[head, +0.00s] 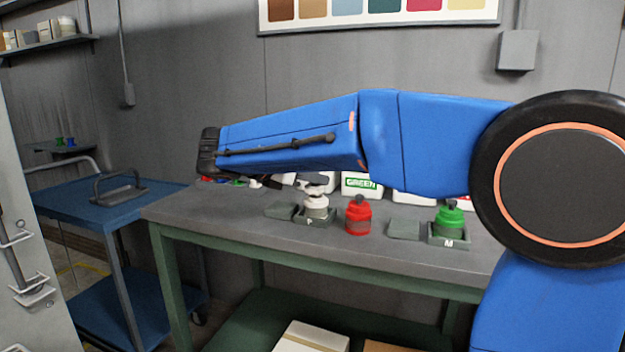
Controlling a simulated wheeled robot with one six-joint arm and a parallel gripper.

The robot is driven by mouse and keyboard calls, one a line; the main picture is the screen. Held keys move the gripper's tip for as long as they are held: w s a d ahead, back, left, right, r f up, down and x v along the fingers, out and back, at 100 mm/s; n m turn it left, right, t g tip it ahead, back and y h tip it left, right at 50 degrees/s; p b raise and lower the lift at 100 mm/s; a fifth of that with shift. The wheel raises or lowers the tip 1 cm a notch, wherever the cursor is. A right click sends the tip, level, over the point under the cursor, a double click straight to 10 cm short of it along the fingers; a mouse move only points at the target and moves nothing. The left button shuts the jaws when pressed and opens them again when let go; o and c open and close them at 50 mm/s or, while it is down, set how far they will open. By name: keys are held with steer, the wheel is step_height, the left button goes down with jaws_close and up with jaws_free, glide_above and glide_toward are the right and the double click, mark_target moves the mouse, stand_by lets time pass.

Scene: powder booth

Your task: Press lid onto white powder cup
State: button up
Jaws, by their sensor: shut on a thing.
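The white powder cup (316,213), with a grey band, stands upright in a small grey-green holder (326,219) on the bench. A white lid (316,200) is on or just above its mouth; I cannot tell whether it is fully seated. My gripper (318,188) shows only as a small grey part directly above the white lid, under my blue forearm. It is shut on the lid's top. Most of the gripper and the wrist are hidden behind the forearm.
A red cup (358,219) stands just right of the white one. A green-lidded cup (449,222) sits in another holder further right. Labelled boxes, one reading GREEN (362,185), stand behind. A blue cart (75,205) is left of the grey bench (225,217).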

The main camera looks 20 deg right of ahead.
steer(key=shift+w+d, duration=0.3)
steer(key=shift+w, duration=0.1)
steer(key=shift+f, duration=0.9)
steer(key=shift+f, duration=0.15)
steer(key=o, duration=0.8)
steer(key=shift+r, duration=2.25)
